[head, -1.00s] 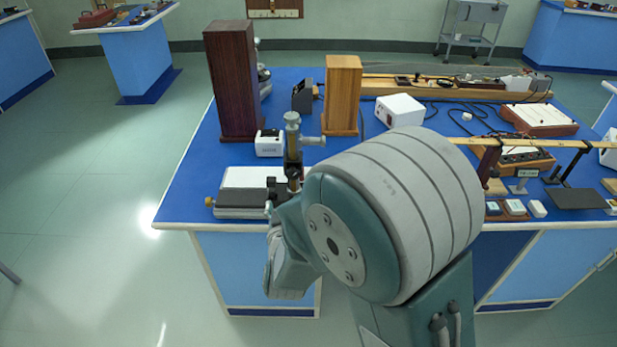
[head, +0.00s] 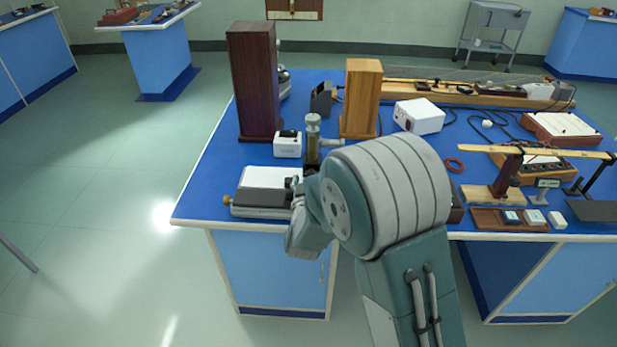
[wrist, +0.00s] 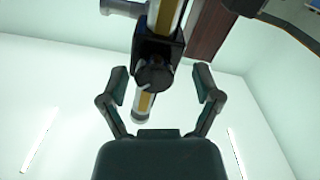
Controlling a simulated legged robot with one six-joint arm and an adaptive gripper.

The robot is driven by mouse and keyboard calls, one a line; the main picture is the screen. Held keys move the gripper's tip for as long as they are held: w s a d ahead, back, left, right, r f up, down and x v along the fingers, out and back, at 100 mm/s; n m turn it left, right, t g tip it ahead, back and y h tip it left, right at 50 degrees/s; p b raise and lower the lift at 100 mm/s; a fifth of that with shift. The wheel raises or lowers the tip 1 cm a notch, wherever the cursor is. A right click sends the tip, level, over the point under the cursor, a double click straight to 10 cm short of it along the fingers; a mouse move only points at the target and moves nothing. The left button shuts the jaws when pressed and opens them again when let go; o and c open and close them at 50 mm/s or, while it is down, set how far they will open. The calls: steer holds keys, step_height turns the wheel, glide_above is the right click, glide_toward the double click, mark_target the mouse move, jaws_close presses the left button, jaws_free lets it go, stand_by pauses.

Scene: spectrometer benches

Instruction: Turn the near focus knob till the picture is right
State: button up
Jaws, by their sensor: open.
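The brass and grey microscope (head: 313,137) stands upright near the front left of the blue bench, its lower part partly hidden behind my arm. In the wrist view, seen from below, its tube and black focusing block (wrist: 170,48) come down from the top. A round dark knob (wrist: 155,76) faces me on that block. My gripper (wrist: 160,80) is open, with one finger on each side of the knob in the picture. A visible gap separates each finger from it. How far the fingertips reach in depth, I cannot tell. The microscope's picture is not in view.
A white-topped device (head: 266,181) sits left of the microscope, with a small white box (head: 287,146) behind. A dark wooden box (head: 254,85) and a lighter one (head: 361,95) stand further back. A wooden beam stand (head: 505,175) is at right.

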steer(key=shift+w+d, duration=0.1)
steer(key=shift+d, duration=0.25)
steer(key=shift+a, duration=0.2)
jaws_close()
steer(key=m, duration=0.7)
steer(key=shift+m, duration=0.3)
steer(key=m, duration=0.4)
steer(key=shift+m, duration=2.1)
